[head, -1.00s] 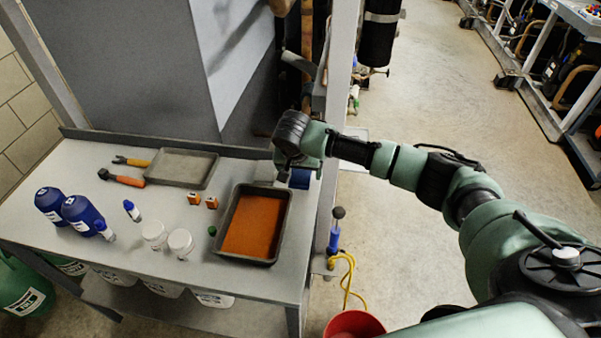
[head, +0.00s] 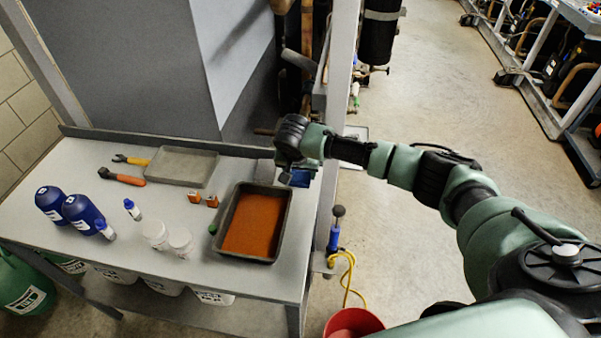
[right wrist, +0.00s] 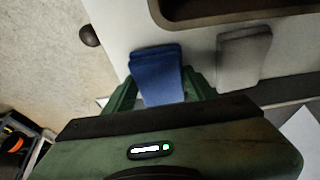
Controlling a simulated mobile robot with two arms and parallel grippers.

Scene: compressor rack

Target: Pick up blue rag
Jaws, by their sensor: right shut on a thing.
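The blue rag (right wrist: 157,73) is a folded blue cloth between the fingers of my right gripper (right wrist: 160,90) in the right wrist view. In the head view the rag (head: 299,179) shows just below my right gripper (head: 290,168), at the right back part of the table, right of the tray of orange-brown liquid. My right gripper is shut on the rag. Whether the rag still touches the table is hard to tell. My left gripper is not in view.
A grey folded rag (right wrist: 243,57) lies close beside the blue one. The dark tray (head: 233,256) of orange-brown liquid stands near. An empty grey tray (head: 207,170), blue bottles (head: 82,213) and white jars (head: 181,243) are further left. A post (head: 339,70) rises behind the arm.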

